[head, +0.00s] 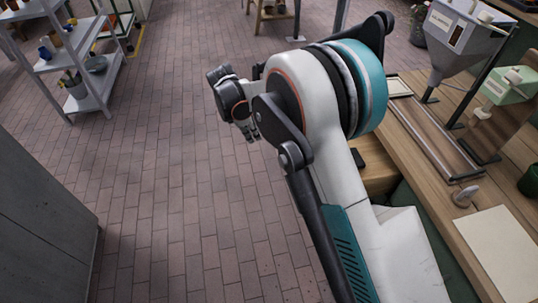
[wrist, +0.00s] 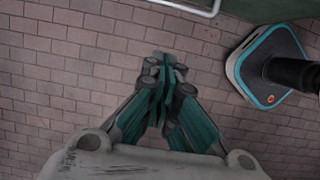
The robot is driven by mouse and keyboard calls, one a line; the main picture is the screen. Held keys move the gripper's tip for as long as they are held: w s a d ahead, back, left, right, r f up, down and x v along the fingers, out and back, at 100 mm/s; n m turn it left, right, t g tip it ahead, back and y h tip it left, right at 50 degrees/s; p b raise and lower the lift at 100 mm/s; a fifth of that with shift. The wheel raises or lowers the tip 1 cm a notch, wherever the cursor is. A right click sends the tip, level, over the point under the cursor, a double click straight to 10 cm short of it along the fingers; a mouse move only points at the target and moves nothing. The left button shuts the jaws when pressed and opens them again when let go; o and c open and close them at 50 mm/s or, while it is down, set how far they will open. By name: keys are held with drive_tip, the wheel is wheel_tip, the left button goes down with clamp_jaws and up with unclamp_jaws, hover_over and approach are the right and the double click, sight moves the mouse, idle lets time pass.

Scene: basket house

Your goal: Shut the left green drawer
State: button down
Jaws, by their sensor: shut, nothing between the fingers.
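My gripper (head: 249,132) is shut and empty, held above the brick floor to the left of the workbench (head: 430,128). It also shows in the wrist view (wrist: 164,68), with its fingers together and nothing between them. A light wooden part (head: 376,174) juts from the bench's near side, with a green surface (head: 408,203) beside it. My arm covers much of that area, so I cannot tell which drawer this is or how far it stands open. In the wrist view, a green panel (wrist: 262,9) lies at the top right, apart from the fingers.
A grey shelf rack (head: 75,50) with pots stands at the far left. A grey cabinet (head: 45,215) is at the near left. A grey hopper machine (head: 462,38) and a board (head: 500,250) are on the bench. The brick floor between is clear.

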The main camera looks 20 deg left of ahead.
drive_tip(key=w+d+f+b, duration=0.3)
drive_tip(key=d+f+b, duration=0.2)
drive_tip(key=f, duration=0.5)
drive_tip(key=shift+w+d+f, duration=0.2)
drive_tip(key=shift+w+d, duration=0.1)
drive_tip(key=shift+d, duration=0.05)
